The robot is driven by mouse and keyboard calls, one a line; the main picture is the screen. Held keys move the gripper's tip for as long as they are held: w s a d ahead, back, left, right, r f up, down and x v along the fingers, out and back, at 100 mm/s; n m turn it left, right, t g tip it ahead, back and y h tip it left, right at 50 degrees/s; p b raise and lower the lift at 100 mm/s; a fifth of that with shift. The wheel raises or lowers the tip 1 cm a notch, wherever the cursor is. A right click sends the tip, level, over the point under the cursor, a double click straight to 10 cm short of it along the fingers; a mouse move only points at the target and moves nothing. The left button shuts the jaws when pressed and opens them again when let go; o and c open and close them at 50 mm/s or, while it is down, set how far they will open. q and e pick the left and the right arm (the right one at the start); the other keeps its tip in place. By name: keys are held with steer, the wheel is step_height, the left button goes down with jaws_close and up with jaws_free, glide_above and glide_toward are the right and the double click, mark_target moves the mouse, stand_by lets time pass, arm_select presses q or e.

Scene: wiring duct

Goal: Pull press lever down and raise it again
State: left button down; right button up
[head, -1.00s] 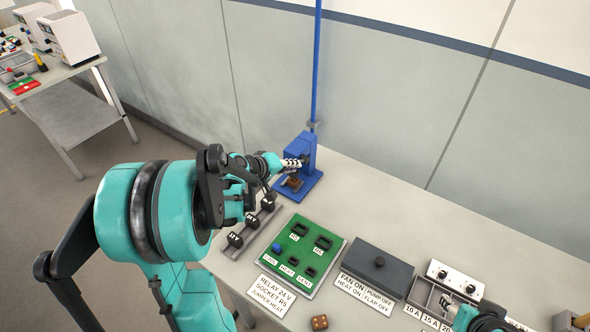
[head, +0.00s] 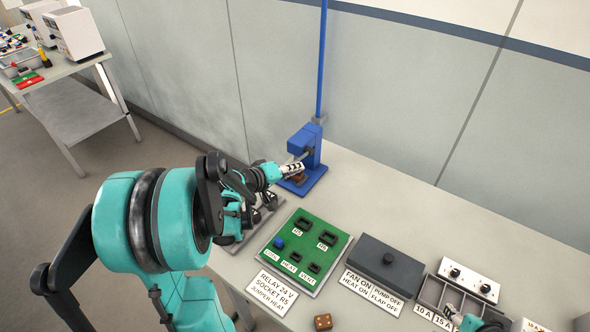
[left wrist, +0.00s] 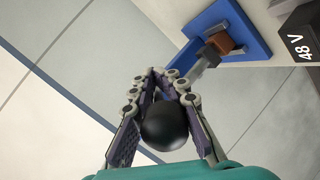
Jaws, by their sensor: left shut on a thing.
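The blue press (head: 307,150) stands at the back left of the bench, with a tall blue post behind it. Its blue base (left wrist: 240,30) shows in the left wrist view with a brown block (left wrist: 228,40) on it. My left gripper (head: 296,169) is at the front of the press. In the left wrist view my left gripper (left wrist: 165,105) has its fingers around the black ball knob (left wrist: 167,128) of the press lever. The lever arm is mostly hidden behind the fingers. My right gripper (head: 478,324) is partly in view at the bottom right, its fingers unclear.
A green relay board (head: 304,247), a dark grey box (head: 375,270) and a compartment tray (head: 440,294) stand to the right. The wall is close behind the press.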

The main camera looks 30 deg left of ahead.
arm_select(q)
steer(key=shift+a, duration=0.25)
steer(key=c, duration=1.8)
jaws_free()
steer(key=shift+c, duration=0.2)
steer(key=shift+o, duration=1.2)
steer(key=shift+a+f, duration=0.1)
steer(key=shift+a, duration=0.1)
steer(key=shift+d, duration=0.1)
steer(key=v, duration=1.2)
steer(key=shift+o, duration=0.3)
